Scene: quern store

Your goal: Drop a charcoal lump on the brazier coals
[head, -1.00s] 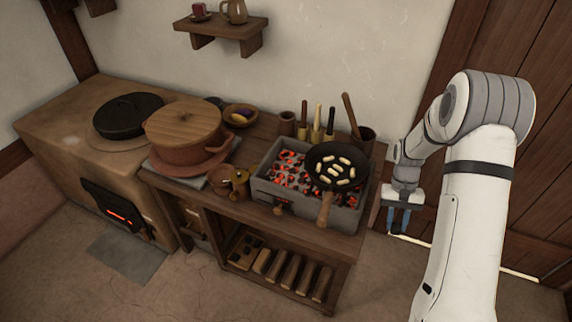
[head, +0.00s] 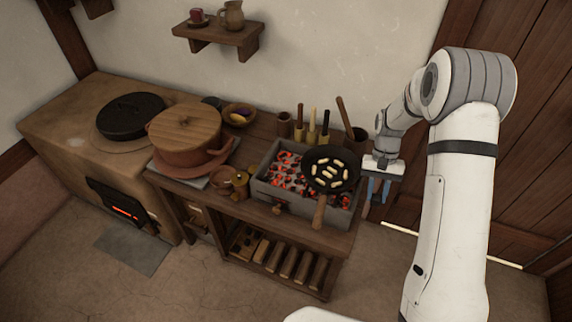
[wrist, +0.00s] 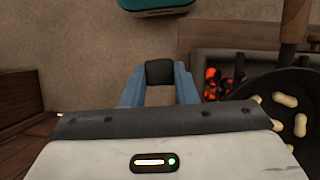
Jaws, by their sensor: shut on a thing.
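My gripper (head: 378,189) has blue fingers pointing down beside the right end of the wooden table. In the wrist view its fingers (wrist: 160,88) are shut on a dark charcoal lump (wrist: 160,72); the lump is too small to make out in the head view. The grey brazier (head: 262,186) stands on the table, left of my gripper, with glowing red coals (head: 287,174) in it. In the wrist view the coals (wrist: 211,83) show to the right of the lump. A black pan (head: 315,154) with pale pieces covers the brazier's right part, its handle toward the front.
Upright tools and a dark cup (head: 355,142) stand behind the brazier. A lidded clay pot (head: 187,150) and a copper jug (head: 232,183) are to its left. The lower shelf holds several wood billets (head: 290,263). A wooden door (head: 520,160) is on the right.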

